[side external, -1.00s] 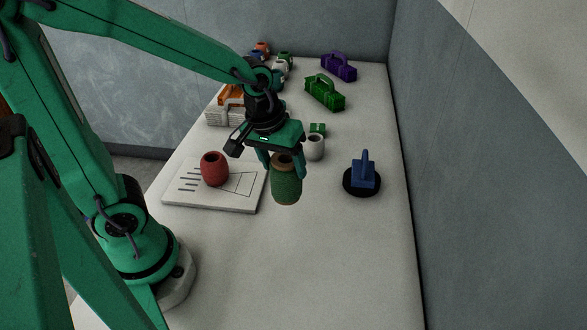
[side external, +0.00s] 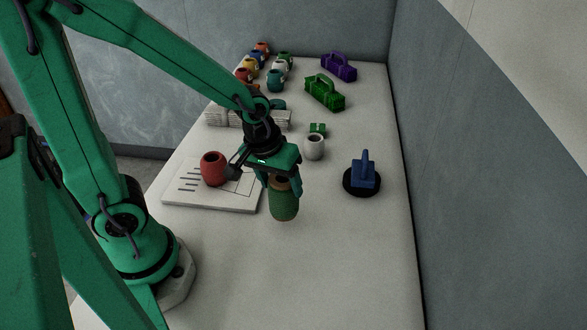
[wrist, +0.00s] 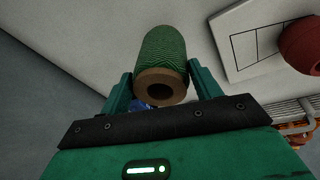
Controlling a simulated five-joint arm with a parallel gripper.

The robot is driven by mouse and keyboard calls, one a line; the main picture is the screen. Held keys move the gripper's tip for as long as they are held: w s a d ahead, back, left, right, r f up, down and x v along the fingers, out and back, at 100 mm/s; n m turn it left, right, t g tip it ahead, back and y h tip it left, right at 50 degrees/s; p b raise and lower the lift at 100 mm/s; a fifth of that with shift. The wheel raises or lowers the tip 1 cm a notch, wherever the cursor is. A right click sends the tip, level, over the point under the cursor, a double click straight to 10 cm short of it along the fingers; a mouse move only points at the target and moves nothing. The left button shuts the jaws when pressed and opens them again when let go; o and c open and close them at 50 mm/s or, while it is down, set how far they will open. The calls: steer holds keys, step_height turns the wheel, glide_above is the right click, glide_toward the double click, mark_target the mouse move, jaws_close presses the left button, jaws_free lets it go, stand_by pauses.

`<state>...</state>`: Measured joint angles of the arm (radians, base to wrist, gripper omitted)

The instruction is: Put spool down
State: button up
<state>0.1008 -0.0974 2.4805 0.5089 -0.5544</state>
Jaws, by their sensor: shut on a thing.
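A green spool (side external: 284,205) with a brown end ring hangs upright between the fingers of my gripper (side external: 281,185). My gripper is shut on its upper part. In the side view the spool is in front of and right of the white board, over the pale table (side external: 330,260). I cannot tell whether its base touches the table. The wrist view shows the spool (wrist: 163,50), with its hollow brown end toward the camera, between both fingers.
A white pot (side external: 314,148) and a blue-handled black-based tool (side external: 363,180) stand behind and to the right. Several coloured pots and two toolboxes (side external: 325,92) are farther back. The front table is clear.

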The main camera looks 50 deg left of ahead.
steer(key=shift+s+x, duration=0.2)
steer(key=shift+x, duration=0.65)
steer(key=shift+s+x, duration=0.2)
steer(key=shift+x, duration=0.65)
steer(key=shift+c, duration=0.2)
steer(key=shift+f, duration=0.2)
steer(key=o, duration=1.1)
steer(key=shift+r, duration=0.2)
steer(key=shift+v, duration=5.9)
steer(key=shift+s+a, duration=0.1)
steer(key=shift+s, duration=0.05)
steer(key=shift+s+a+r+m+t, duration=0.45)
steer(key=shift+s+r+m, duration=0.3)
steer(key=shift+r+m, duration=0.15)
steer(key=shift+s+a+r+m+t, duration=0.5)
steer(key=shift+s+r+m, duration=0.2)
steer(key=shift+r+m, duration=0.25)
steer(key=shift+s+a+r+m+t, duration=0.45)
steer(key=shift+s+r+m, duration=0.3)
steer(key=shift+r, duration=0.3)
